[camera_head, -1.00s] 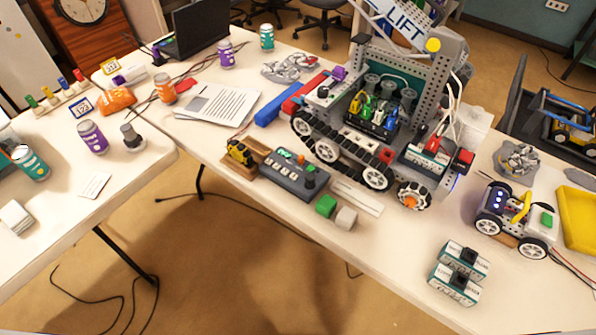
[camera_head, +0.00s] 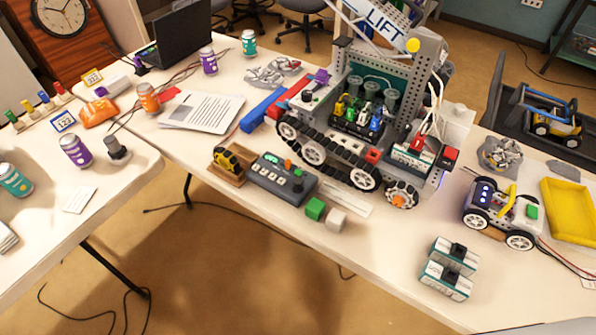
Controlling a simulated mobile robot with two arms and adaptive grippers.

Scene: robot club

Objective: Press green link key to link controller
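A dark grey controller box (camera_head: 284,181) lies near the front edge of the long table, in front of the tracked lift robot (camera_head: 365,125). Its top carries a row of small keys, an orange knob (camera_head: 288,165) and a dark knob (camera_head: 297,182). A small green key (camera_head: 298,172) seems to be on its top; its label is too small to read. A separate green cube (camera_head: 315,208) lies to the right of the controller, beside a whitish cube (camera_head: 336,219). Neither of my grippers is in view.
A yellow wheel in a wooden holder (camera_head: 229,163) stands left of the controller. Batteries (camera_head: 449,268), a small wheeled robot (camera_head: 502,213) and a yellow tray (camera_head: 570,211) are to the right. Papers (camera_head: 203,111) lie behind left. Open floor (camera_head: 230,270) lies in front.

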